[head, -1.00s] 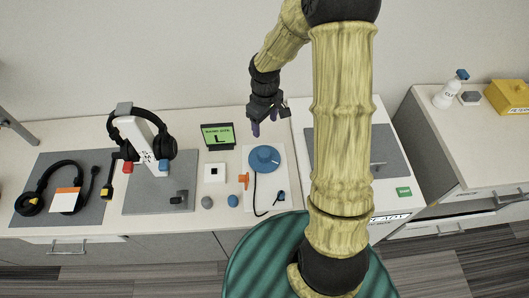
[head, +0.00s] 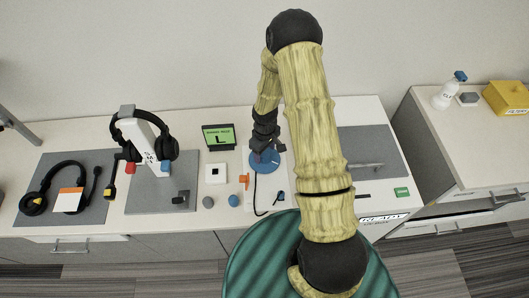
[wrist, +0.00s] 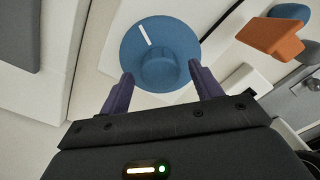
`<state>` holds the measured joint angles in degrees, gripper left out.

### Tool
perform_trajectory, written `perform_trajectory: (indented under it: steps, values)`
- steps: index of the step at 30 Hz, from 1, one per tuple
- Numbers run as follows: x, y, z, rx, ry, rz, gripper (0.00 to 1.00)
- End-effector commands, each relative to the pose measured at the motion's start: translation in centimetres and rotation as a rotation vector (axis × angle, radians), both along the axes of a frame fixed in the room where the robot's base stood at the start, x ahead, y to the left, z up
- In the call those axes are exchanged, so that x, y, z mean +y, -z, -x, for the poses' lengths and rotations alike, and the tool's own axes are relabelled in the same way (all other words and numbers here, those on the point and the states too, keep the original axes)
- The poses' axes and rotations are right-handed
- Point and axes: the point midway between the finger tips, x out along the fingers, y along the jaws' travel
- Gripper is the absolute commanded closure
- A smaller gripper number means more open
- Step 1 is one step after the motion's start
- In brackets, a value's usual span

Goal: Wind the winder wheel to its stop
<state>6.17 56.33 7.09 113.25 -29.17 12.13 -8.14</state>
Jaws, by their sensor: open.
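The winder wheel is a blue disc (head: 264,165) with a raised central hub, lying on a white board on the bench. In the wrist view the wheel (wrist: 180,40) shows a white mark on its upper left part, and its hub lies ahead of my fingers. My gripper (wrist: 163,85) is open, with its two purple fingertips apart, one on each side of the near part of the wheel. In the head view my gripper (head: 264,152) is over the wheel and hides part of it. I cannot tell whether the fingers touch the wheel.
An orange part (head: 244,179) and a black cable (head: 256,200) are beside the wheel. A small screen reading "L" (head: 218,137) stands behind left. A headset on a white stand (head: 150,145) is further left. A grey mat (head: 370,150) lies to the right.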

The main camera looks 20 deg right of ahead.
Motion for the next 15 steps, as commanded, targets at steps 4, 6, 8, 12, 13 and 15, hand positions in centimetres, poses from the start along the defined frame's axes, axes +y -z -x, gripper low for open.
perform_trajectory:
  steps: [4,6,8,12,13,15]
  values:
    - [0.0,1.5,0.0,0.001,0.001,0.001,0.36]
    - [0.0,1.9,0.0,0.001,0.001,0.001,0.36]
    - [0.0,2.1,0.0,0.001,0.001,0.001,0.36]
    - [0.0,2.1,0.0,-0.001,0.001,0.001,0.36]
    - [0.0,2.1,0.0,-0.001,0.001,0.001,0.36]
    - [0.0,2.1,0.0,-0.001,0.001,0.001,0.36]
